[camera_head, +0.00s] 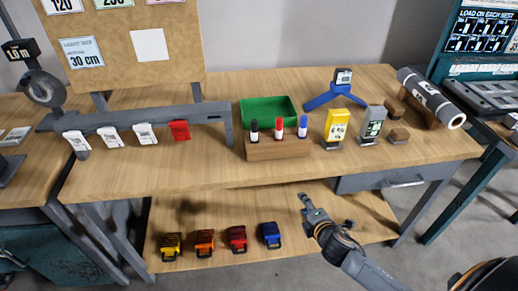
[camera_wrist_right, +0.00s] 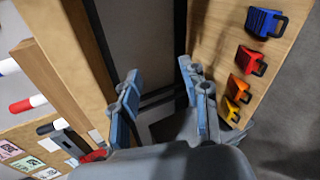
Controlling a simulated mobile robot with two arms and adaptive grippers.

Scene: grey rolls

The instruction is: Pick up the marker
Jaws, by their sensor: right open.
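Three markers stand upright in a wooden block (camera_head: 290,150) on the workbench: a black one (camera_head: 254,131), a red one (camera_head: 279,128) and a blue one (camera_head: 303,127). In the right wrist view, the red marker (camera_wrist_right: 27,104) and the black marker (camera_wrist_right: 52,126) lie at the left edge, outside the jaws. My right gripper (camera_head: 308,205) is in front of the bench's front edge, nearer the camera than the block. In the wrist view its fingers (camera_wrist_right: 162,100) are apart with nothing between them. My left gripper is not in view.
A green tray (camera_head: 268,110) is behind the block. A yellow box (camera_head: 336,126) and a grey box (camera_head: 373,122) stand to its right. A blue three-armed stand (camera_head: 335,97) is farther back. Yellow, orange, red and blue items (camera_head: 270,235) line the lower shelf.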

